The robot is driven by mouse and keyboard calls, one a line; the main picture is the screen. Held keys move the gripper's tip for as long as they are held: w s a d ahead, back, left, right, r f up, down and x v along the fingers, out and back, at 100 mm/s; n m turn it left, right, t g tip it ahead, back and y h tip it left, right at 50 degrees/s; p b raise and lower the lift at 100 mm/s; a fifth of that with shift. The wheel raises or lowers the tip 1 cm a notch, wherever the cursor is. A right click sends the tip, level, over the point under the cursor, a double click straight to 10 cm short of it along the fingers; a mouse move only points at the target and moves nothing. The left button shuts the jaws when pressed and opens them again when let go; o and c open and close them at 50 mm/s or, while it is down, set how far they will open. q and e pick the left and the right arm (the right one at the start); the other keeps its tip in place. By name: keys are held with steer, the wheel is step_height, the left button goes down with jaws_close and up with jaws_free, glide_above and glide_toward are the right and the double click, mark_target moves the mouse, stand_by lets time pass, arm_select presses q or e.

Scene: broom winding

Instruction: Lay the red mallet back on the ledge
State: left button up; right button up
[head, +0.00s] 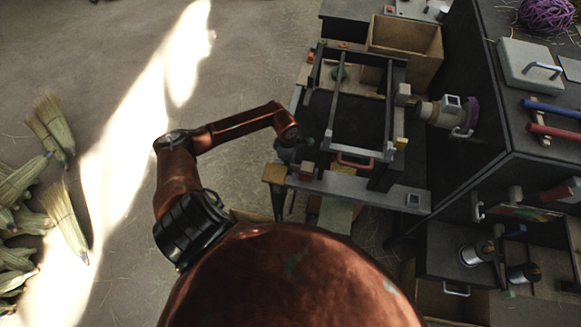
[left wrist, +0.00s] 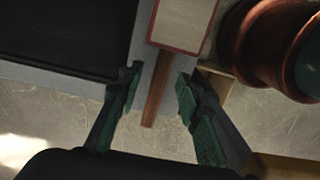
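In the left wrist view a brown wooden handle (left wrist: 156,92) runs up to a pale head with red edges (left wrist: 184,24), which looks like the red mallet. It lies over or just above a grey ledge (left wrist: 65,80); contact cannot be told. My left gripper (left wrist: 157,100) is open, with its green-padded fingers on both sides of the handle's end and gaps beside it. In the head view my left gripper (head: 289,152) is at the bench's left front corner, by a small red-brown block (head: 307,170) near the grey ledge (head: 350,186). My right gripper is not in view.
A dark frame (head: 362,58) stands on the bench, with a wooden box (head: 405,38) behind it. The right cabinet holds a red-handled tool (head: 552,131) and a red-headed mallet (head: 562,190). Brooms (head: 67,217) lie far left. Floor between is clear.

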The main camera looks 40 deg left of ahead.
arm_select(q)
step_height(320, 180, up, 10)
steer(key=shift+s+a, duration=0.15)
steer(key=shift+a, duration=0.1)
